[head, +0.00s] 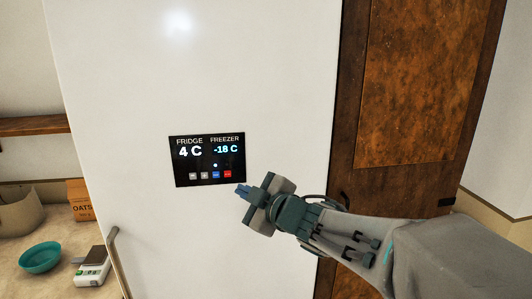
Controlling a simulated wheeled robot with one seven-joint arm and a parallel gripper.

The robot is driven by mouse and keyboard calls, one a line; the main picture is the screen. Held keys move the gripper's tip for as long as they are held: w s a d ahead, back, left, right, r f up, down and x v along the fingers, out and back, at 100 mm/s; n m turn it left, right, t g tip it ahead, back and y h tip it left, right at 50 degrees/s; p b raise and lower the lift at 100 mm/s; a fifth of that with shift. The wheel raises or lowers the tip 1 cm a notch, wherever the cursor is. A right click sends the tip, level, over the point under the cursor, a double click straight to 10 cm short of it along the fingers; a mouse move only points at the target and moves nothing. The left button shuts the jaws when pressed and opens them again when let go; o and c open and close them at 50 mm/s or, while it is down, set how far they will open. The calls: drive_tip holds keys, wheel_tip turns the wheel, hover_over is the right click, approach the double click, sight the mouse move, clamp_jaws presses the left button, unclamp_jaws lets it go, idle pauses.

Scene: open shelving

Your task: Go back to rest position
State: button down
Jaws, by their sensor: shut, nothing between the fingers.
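My gripper (241,191) is shut and empty in the head view. Its tip points left at the lower right corner of the fridge's control panel (209,182). I cannot tell whether it touches the panel. My arm (370,240) reaches in from the lower right. The black panel reads FRIDGE 4 C and FREEZER -18 C and has several small buttons, including a blue one and a red one. The panel sits on the white fridge door (270,90).
A fridge handle (114,255) runs down the lower left. Left of it a counter holds a teal bowl (40,257), a white device (91,270) and an OATS box (80,205). A brown wooden door (420,80) stands right of the fridge. A wooden shelf (33,126) is at left.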

drive_tip(key=s+d+f+m+h, duration=0.25)
drive_tip(key=d+m+h, duration=0.35)
drive_tip(key=d, duration=0.3)
drive_tip(key=s+d+f+m+h, duration=0.1)
drive_tip(key=d+f+m+h, duration=0.35)
drive_tip(key=d, duration=0.55)
drive_tip(key=s+d+f+m+g, duration=0.2)
drive_tip(key=s+f+m+g, duration=0.2)
drive_tip(key=s, duration=0.4)
drive_tip(key=s+d+f+m+g, duration=0.2)
drive_tip(key=s+f+m+g, duration=0.1)
drive_tip(key=s, duration=0.6)
drive_tip(key=shift+d+f+m+g+h, duration=0.25)
drive_tip(key=shift+f+m+g+h, duration=0.1)
drive_tip(key=shift+g+h, duration=0.15)
